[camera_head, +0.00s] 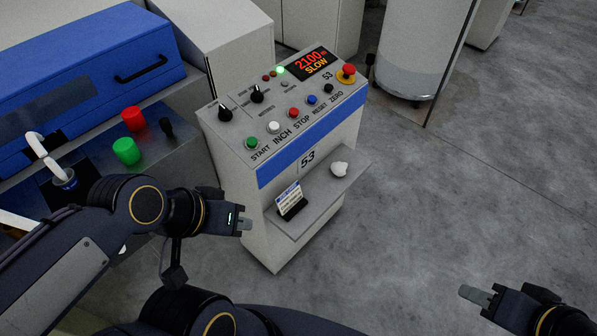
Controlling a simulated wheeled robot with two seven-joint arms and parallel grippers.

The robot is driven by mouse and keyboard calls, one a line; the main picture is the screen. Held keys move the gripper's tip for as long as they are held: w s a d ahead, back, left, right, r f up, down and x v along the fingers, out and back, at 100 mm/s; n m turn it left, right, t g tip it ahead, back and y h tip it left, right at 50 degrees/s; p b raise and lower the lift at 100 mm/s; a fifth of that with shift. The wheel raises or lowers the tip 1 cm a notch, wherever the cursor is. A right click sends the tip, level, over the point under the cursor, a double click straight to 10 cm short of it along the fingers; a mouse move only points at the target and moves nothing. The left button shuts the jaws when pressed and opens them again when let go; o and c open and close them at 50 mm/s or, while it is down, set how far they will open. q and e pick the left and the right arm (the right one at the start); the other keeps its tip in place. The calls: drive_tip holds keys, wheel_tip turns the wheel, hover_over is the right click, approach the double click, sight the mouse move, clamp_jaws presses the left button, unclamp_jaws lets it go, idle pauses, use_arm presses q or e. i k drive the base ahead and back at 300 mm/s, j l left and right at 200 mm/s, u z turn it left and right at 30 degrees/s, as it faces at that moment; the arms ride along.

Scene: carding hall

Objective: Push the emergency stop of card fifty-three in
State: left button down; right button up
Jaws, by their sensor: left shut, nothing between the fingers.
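The control desk of card 53 (231,128) stands in the middle of the camera_head view. Its emergency stop, a red mushroom button on a yellow base (347,72), is at the panel's right end. I cannot tell from this view whether it is in or out. The display (311,63) beside it reads 2100 and SLOW. My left gripper (246,226) is shut and empty, left of the desk's lower shelf and well away from the button. My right gripper (474,294) is at the lower right, over the floor; its finger gap cannot be made out.
The panel also has black knobs (257,94) and START, INCH, STOP, RESET and ZERO buttons. The shelf (323,190) holds a small card on a stand (291,202) and a white tuft (340,168). A blue-covered machine (85,75) is on the left.

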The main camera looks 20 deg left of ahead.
sight(348, 69)
drive_tip(key=i+j+z, duration=0.25)
drive_tip(key=i, duration=0.25)
drive_tip(key=i+j+z, duration=0.25)
drive_tip(key=i, duration=0.3)
